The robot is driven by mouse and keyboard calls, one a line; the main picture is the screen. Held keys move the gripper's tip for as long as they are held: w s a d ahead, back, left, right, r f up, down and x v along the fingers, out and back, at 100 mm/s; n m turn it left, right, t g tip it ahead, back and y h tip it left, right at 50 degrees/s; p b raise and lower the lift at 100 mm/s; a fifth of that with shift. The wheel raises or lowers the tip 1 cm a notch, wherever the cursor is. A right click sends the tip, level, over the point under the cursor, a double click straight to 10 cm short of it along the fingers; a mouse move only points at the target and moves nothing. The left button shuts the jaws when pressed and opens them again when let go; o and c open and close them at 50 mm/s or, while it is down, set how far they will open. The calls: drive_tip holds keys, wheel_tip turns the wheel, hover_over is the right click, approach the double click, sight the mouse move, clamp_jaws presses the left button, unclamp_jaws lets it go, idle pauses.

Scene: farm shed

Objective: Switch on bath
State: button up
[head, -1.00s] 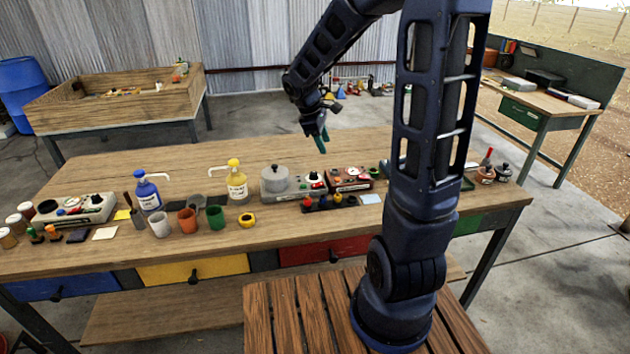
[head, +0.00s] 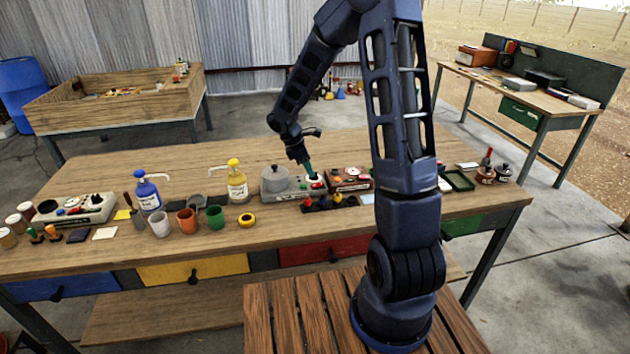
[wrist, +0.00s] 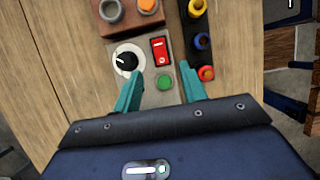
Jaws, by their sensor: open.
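The bath, a grey unit with a lidded round pot (head: 275,180), stands on the workbench in the head view. Its control panel (wrist: 146,40) shows in the wrist view, with a black dial (wrist: 127,61) on a white disc, a red rocker switch (wrist: 159,51) and a green button (wrist: 164,83). My gripper (head: 310,171) is low over the panel end of the bath. In the wrist view my open gripper (wrist: 161,75) has its teal fingertips on either side of the green button, just short of the red switch. Contact cannot be told. The pot is outside the wrist view.
A red-brown device (head: 350,177) stands right beside the bath. A dark rack of coloured knobs (head: 330,203) lies in front of it, close to my right finger in the wrist view. Bottles and cups stand to the left. The bench behind the bath is clear.

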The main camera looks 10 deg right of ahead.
sight(318, 184)
drive_tip(key=x, duration=0.6)
drive_tip(key=shift+d+f, duration=0.2)
drive_tip(key=shift+f, duration=0.05)
